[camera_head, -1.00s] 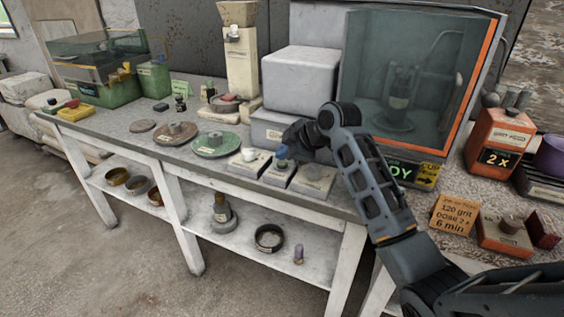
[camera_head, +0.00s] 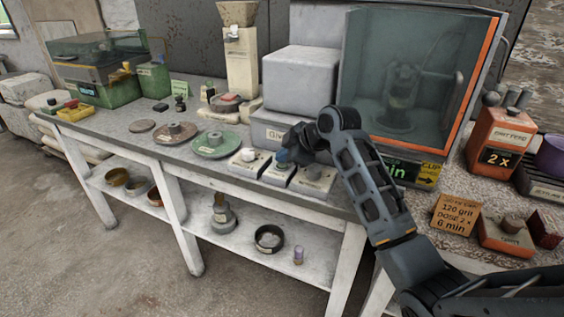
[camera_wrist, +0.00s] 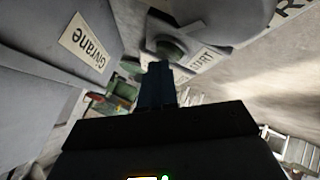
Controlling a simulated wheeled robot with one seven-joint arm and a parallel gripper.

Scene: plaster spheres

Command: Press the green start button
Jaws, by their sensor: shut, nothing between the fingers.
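The green start button (camera_wrist: 170,48) shows in the wrist view, set in a small grey box beside a label reading START (camera_wrist: 205,60). My gripper (camera_wrist: 157,70) is shut and empty, its fingertips right at the button. I cannot tell whether they touch it. In the head view my gripper (camera_head: 282,156) points down over the middle of three small control boxes (camera_head: 278,175). The button is hidden there behind the fingers.
A white-knobbed box (camera_head: 249,162) and a grey-knobbed box (camera_head: 314,177) flank the middle one closely. A grey machine with a Givrane label (camera_wrist: 85,45) stands behind. The glass cabinet (camera_head: 410,80) has a lit green display (camera_head: 398,170) below it.

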